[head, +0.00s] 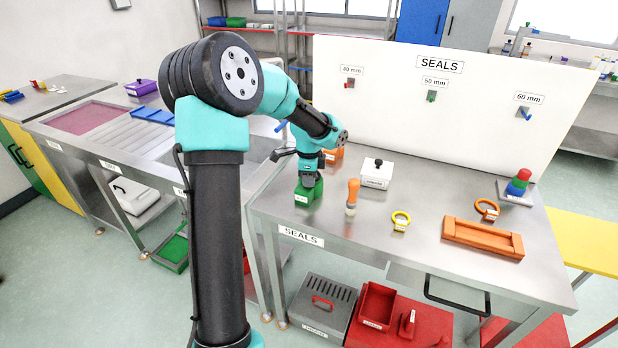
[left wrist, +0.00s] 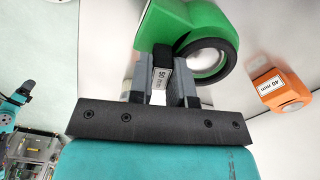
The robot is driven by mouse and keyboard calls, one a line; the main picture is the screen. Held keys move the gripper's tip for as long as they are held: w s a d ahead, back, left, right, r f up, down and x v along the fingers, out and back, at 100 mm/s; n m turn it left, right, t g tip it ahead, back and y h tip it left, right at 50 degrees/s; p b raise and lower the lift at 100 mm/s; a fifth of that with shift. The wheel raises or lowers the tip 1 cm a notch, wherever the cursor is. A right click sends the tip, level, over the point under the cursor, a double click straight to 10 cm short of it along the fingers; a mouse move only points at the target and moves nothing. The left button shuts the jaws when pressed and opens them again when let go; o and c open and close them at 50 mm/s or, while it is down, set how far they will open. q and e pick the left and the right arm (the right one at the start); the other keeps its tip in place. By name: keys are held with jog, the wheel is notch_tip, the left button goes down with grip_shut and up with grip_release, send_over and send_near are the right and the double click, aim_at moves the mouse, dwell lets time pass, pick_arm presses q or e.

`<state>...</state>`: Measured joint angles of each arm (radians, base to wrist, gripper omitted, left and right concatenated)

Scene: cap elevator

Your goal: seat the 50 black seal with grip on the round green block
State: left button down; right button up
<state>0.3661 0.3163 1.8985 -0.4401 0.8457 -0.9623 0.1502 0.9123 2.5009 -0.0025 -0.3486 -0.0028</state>
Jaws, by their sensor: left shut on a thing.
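The round green block (head: 308,193) stands at the left end of the steel table; in the left wrist view the green block (left wrist: 205,35) shows its silver round face. The black seal (left wrist: 233,50) shows as a dark ring around that face. My left gripper (head: 309,173) points down over the block. In the left wrist view its grey fingers (left wrist: 160,88) are shut on a small dark grip labelled 50 (left wrist: 161,73). The ring is at the face; whether it sits fully flush I cannot tell. My right gripper is not in view.
An orange block labelled 40 mm (left wrist: 285,92) stands close by. A white SEALS board (head: 440,130) stands behind.

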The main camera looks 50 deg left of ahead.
pick_arm(q)
jog(key=shift+f, duration=0.25)
jog(key=c, duration=1)
grip_release()
jog(key=shift+r, duration=0.1)
jog(key=shift+r, duration=3.4)
